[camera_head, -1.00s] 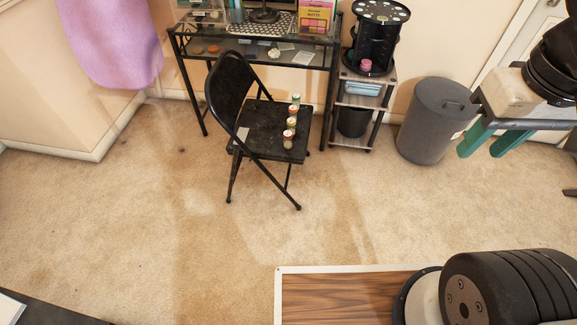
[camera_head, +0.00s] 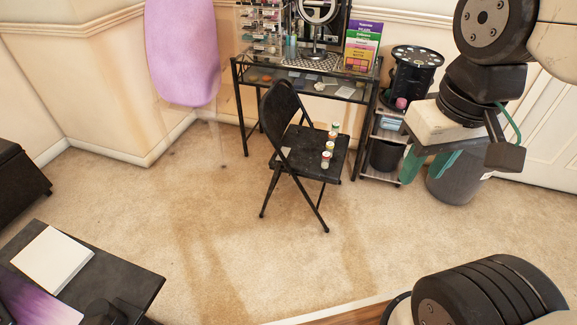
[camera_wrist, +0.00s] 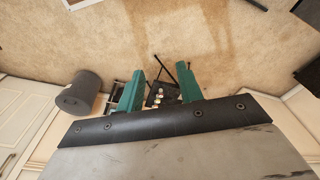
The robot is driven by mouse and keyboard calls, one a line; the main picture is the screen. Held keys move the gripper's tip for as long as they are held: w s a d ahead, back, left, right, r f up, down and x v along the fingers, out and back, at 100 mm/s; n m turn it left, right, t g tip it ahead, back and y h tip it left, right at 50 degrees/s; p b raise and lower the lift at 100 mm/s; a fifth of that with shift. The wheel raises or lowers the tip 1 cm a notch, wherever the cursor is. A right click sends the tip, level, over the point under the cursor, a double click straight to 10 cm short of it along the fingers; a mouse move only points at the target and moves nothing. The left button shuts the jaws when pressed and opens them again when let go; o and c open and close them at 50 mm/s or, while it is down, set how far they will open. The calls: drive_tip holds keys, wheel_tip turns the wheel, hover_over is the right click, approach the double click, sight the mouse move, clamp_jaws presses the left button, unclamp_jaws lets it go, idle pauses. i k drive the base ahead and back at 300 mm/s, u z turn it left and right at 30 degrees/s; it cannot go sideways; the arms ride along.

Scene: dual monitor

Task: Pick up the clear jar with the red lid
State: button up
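Several small jars with coloured lids stand in a row on the seat of a black folding chair (camera_head: 310,148). The nearest jar (camera_head: 325,161) looks reddish at its top, and the farthest (camera_head: 335,128) has a green top. They are too small to tell which is clear with a red lid. My gripper (camera_head: 420,181) is to the right of the chair, in the air, with its teal fingers apart and empty. In the wrist view the jars (camera_wrist: 157,98) show small and far off between the spread fingers (camera_wrist: 160,88).
A glass-topped desk (camera_head: 310,72) with a mirror stands behind the chair. A small cart (camera_head: 366,165) with a black carousel and a pink-red item (camera_head: 401,103) is at its right, next to a grey bin (camera_head: 457,183). A dark table (camera_head: 120,275) is at lower left. Carpet before the chair is clear.

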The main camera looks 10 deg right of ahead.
sight(326, 160)
drive_tip(key=u, duration=0.1)
drive_tip(key=i, duration=1)
